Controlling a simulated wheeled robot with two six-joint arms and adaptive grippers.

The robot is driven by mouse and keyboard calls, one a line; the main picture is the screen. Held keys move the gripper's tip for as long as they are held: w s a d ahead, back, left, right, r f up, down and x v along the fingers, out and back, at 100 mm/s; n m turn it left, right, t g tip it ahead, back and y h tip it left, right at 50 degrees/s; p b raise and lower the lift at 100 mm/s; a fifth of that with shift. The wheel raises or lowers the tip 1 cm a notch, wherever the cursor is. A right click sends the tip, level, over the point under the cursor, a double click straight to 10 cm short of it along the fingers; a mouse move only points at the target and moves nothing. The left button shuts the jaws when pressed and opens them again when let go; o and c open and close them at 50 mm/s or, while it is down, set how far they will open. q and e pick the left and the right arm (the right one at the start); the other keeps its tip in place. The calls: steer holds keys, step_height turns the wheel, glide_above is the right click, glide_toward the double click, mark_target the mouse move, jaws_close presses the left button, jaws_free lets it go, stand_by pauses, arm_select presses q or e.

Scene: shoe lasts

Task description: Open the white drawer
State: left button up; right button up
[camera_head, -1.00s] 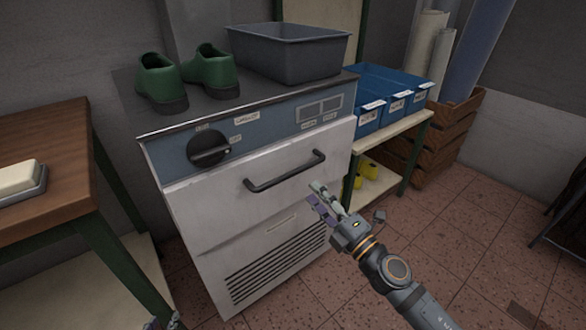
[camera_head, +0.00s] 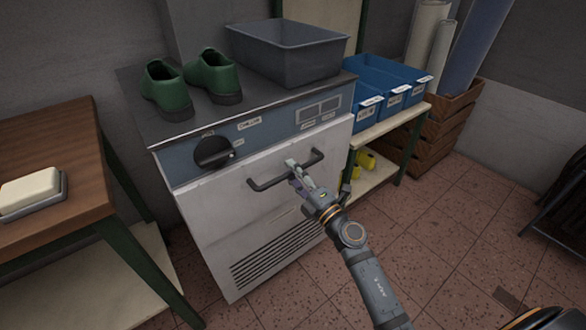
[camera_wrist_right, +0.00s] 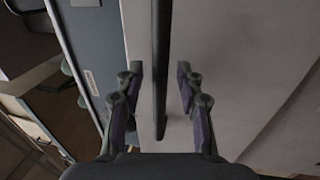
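The white drawer (camera_head: 225,202) is the upper front of a white cabinet and looks shut. Its dark bar handle (camera_head: 277,174) runs across the front. My right gripper (camera_head: 292,168) is at the right half of the handle. In the right wrist view, the handle (camera_wrist_right: 161,60) runs between the two separated fingers of the right gripper (camera_wrist_right: 158,88); neither finger visibly presses on it. The drawer front (camera_wrist_right: 235,50) fills the background there. My left gripper is not in view.
On the cabinet top stand green shoes (camera_head: 168,92) and a grey bin (camera_head: 288,57). A black knob (camera_head: 212,151) sits above the drawer. A wooden table (camera_head: 60,170) is at left, blue bins (camera_head: 385,85) at right. The tiled floor (camera_head: 430,235) in front is free.

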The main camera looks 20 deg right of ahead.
steer(key=shift+w+a, duration=0.1)
steer(key=shift+w, duration=0.05)
steer(key=shift+c, duration=0.4)
jaws_close()
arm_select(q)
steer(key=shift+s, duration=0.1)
